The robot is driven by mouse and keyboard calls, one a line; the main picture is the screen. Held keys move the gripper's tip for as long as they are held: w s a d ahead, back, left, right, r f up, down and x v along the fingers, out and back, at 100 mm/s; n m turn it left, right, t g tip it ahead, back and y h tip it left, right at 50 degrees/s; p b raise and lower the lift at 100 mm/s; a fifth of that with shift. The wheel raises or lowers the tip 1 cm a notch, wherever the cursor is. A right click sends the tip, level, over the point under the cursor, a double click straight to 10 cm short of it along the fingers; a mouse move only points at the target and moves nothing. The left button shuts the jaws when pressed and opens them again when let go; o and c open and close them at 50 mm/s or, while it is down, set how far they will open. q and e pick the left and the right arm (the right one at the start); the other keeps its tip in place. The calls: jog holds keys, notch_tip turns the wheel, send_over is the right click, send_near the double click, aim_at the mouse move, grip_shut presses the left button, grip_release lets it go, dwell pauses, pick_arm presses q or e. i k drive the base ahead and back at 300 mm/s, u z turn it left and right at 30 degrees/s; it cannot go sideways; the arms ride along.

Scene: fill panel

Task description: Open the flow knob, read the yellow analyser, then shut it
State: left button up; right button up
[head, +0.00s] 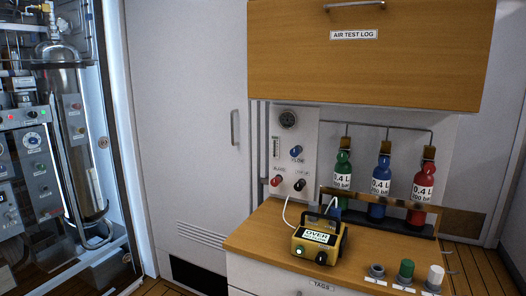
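The flow knob is the blue knob (297,152) on the white fill panel (308,128), with a label reading FLOW beneath it. How far it is turned cannot be told. The yellow analyser (301,240) stands on the wooden counter below the panel. Its screen shows OVER in large letters, with a smaller line under it that I cannot read. A green light glows on its front, beside a dark round knob. A white tube runs from it up towards the panel. Neither of my grippers is in view.
A red knob (277,181) and a black knob (300,184) sit below the flow knob. Green, blue and red bottles (423,192) stand in a rack at right. Small cylinders (406,270) stand at the counter's front right. A wooden cabinet (365,58) overhangs the counter.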

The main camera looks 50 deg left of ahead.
aim_at(295, 151)
jog(key=u, duration=0.6)
jog(key=k, duration=0.35)
jog(key=u, duration=0.65)
jog(key=i, duration=0.5)
jog(key=u, duration=0.35)
jog(key=k, duration=0.45)
jog(key=z, duration=0.55)
jog(key=i, duration=0.3)
jog(key=u, duration=0.25)
jog(key=k, duration=0.55)
jog(key=u, duration=0.3)
jog(key=i, duration=0.7)
jog(key=z, duration=0.45)
